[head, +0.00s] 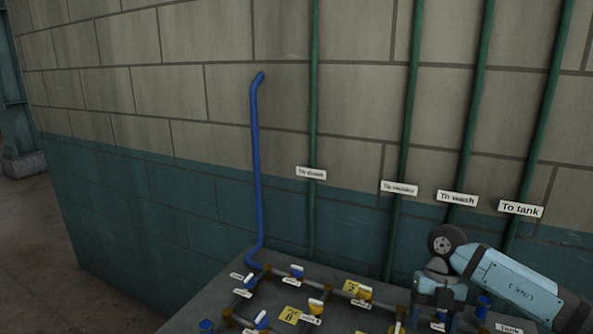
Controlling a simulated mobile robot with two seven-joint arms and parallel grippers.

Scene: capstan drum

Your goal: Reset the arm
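My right arm (512,287) comes in from the lower right, bent, with a dark round wrist joint. Its gripper (437,312) points down over the right part of the pipe table, close to the pipes and valves. The fingers are small and dark against the pipework, so I cannot tell whether they are open or shut or touch anything. My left arm and gripper are not in view.
A grey table (222,293) carries brown pipes, blue-handled valves (246,283), yellow-handled valves (364,293) and yellow tags (291,315). Behind it, a blue pipe (257,170) and several green pipes (314,110) with white labels run up the block wall. Open floor (50,260) lies left.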

